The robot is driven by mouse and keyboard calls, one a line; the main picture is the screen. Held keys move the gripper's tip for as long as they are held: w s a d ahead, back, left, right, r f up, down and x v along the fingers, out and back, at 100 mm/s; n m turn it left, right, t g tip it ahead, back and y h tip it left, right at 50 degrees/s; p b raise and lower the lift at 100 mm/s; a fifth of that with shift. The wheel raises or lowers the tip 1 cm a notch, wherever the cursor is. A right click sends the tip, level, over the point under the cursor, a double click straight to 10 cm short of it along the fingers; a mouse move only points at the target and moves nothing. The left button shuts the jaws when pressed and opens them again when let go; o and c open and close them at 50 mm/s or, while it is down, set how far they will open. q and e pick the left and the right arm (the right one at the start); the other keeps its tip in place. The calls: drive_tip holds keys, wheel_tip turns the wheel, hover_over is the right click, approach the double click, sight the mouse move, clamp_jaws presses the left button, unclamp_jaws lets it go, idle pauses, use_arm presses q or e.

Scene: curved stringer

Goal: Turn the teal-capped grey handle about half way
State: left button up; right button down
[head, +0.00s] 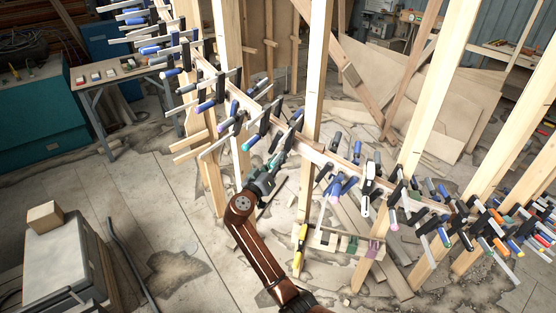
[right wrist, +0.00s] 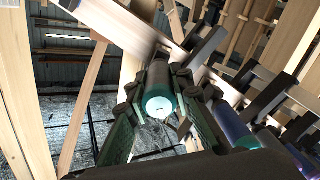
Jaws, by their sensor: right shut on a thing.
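The grey handle (right wrist: 158,76) with its teal cap (right wrist: 160,103) shows in the right wrist view, its pale round end facing the camera. It belongs to a clamp on the long wooden stringer (head: 315,155). My right gripper (right wrist: 157,88) is shut on it, one finger on each side near the cap. In the head view my right gripper (head: 272,170) reaches the stringer near the middle of the picture and hides most of the handle. How far the handle is turned I cannot tell. My left gripper is in neither view.
Many clamps crowd the stringer on both sides. A blue handle with a teal end (right wrist: 236,128) sits close to the right finger in the wrist view. Upright posts (head: 314,75) stand near the stringer. A grey cabinet (head: 68,262) is at lower left; floor between is mostly clear.

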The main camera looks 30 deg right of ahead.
drive_tip(key=n+p, duration=0.1)
drive_tip(key=n, duration=0.2)
drive_tip(key=shift+r, duration=0.15)
drive_tip(key=n+p, duration=0.2)
drive_tip(key=n, duration=0.1)
drive_tip(key=shift+w+n, duration=0.1)
drive_tip(key=shift+n, duration=0.2)
drive_tip(key=n+p, duration=0.3)
drive_tip(key=n, duration=0.2)
drive_tip(key=shift+a, duration=0.1)
drive_tip(key=shift+f+n, duration=0.2)
drive_tip(key=shift+n, duration=0.2)
drive_tip(key=c, duration=1.7)
unclamp_jaws()
drive_tip(key=shift+a+f, duration=0.1)
drive_tip(key=v, duration=1.1)
drive_tip(key=shift+s+a, duration=0.25)
drive_tip(key=shift+a, duration=0.1)
